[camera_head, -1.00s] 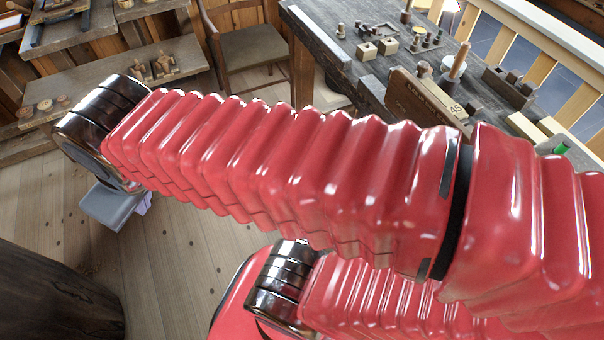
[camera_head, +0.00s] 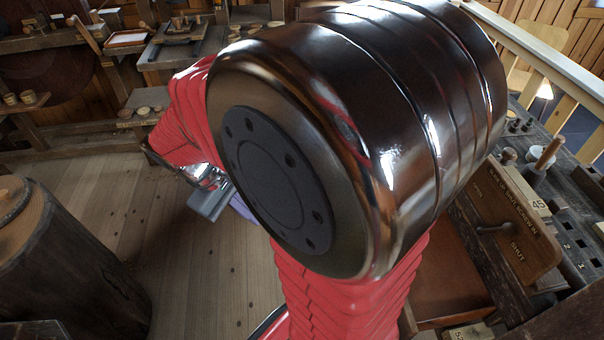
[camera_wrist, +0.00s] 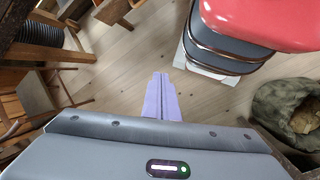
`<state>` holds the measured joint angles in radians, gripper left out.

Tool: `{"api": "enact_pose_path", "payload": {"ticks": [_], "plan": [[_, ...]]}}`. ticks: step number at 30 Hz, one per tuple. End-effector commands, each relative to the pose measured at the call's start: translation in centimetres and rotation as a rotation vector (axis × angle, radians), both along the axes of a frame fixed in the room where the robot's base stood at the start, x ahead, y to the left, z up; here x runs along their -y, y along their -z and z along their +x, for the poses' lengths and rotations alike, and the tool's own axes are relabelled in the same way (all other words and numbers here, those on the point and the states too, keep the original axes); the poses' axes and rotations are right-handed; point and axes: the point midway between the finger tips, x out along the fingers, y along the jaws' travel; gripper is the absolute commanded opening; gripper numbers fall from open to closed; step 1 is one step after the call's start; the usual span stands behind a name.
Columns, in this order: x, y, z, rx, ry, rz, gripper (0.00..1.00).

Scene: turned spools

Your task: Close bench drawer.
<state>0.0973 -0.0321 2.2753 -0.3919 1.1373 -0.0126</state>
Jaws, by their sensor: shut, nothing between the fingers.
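In the head view the wooden bench (camera_head: 570,215) stands at the right, partly hidden by my arm. A wooden board with a small dark lever (camera_head: 495,229) and the words OPEN and SHUT is on its near side. Below and left of the board a brown, flat-bottomed recess (camera_head: 440,265) shows, which looks like the pulled-out bench drawer; my arm hides much of it. My gripper (camera_head: 240,208) is left of my arm, over the floor and apart from the bench. In the wrist view its lilac fingers (camera_wrist: 160,95) are together, with nothing between them.
A dark round wooden stump (camera_head: 75,265) stands at the left in the head view. Shelves with small turned pieces (camera_head: 140,111) line the back.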

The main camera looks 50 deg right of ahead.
Motion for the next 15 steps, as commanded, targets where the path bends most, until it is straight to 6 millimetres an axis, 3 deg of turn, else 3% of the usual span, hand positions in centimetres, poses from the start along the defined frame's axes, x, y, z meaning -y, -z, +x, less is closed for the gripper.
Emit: {"api": "enact_pose_path", "payload": {"ticks": [15], "plan": [[6.0, 6.5, 0.1, -0.375, -0.057, -0.136, 0.00]]}}
